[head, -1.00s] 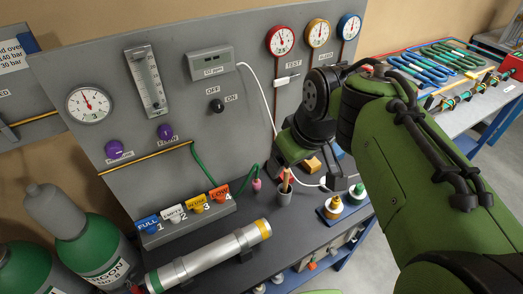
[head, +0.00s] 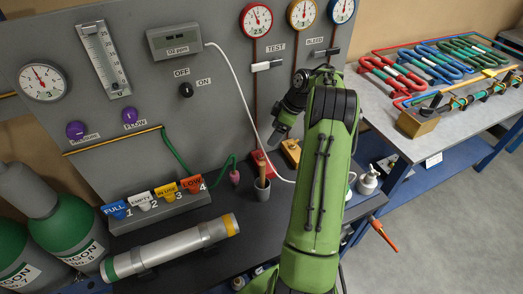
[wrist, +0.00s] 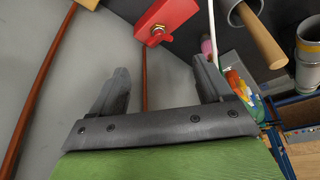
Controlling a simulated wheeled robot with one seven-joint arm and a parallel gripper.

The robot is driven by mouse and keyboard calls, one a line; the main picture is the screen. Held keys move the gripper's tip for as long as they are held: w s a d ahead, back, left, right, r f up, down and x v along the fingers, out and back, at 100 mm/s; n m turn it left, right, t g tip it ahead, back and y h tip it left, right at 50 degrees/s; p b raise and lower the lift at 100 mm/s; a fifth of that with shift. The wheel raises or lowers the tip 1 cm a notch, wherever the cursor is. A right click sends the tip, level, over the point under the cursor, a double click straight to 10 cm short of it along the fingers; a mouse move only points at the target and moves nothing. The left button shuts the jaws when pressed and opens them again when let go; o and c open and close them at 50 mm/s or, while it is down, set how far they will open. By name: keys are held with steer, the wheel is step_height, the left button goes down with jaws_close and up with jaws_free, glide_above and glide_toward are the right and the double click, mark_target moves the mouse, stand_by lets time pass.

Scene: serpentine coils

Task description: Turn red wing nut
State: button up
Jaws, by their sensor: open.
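A red block (wrist: 168,18) with a brass-coloured nut and a small red piece (wrist: 155,36) on its face shows at the top of the wrist view. The small red piece looks like the wing nut, but its wings are hard to make out. In the head view the red block (head: 262,164) stands at the foot of the grey panel, below the red gauge's pipe; its nut is too small to tell there. My gripper (wrist: 160,78) is open and empty, with the block beyond its fingertips and no contact visible. In the head view my gripper (head: 279,136) hangs above the blocks, partly hidden by my arm.
A yellow block (head: 291,150) stands right of the red one. A cup with a wooden handle (head: 262,190) stands close in front; a white cable (head: 247,100) hangs nearby. A metal cylinder (head: 175,248) lies at the front left. A side table (head: 440,130) holds coloured coils.

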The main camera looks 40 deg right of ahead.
mark_target(262, 151)
steer(key=b+x, duration=0.1)
steer(key=x, duration=0.9)
steer(key=shift+w+d+f, duration=0.1)
steer(key=c, duration=1.1)
steer(key=shift+o, duration=0.2)
steer(key=shift+m, duration=0.3)
steer(key=m+b, duration=0.1)
steer(key=m, duration=0.1)
steer(key=m+t+h+b, duration=0.1)
steer(key=m+b, duration=0.1)
steer(key=shift+a+h, duration=0.2)
steer(key=shift+h, duration=0.1)
steer(key=shift+a+m+h+b, duration=0.1)
steer(key=shift+m+h+b, duration=0.45)
steer(key=shift+m, duration=0.6)
steer(key=shift+a+m+h+b, duration=0.1)
steer(key=shift+m+h+b, duration=0.25)
steer(key=shift+m+b, duration=0.55)
steer(key=shift+m, duration=0.35)
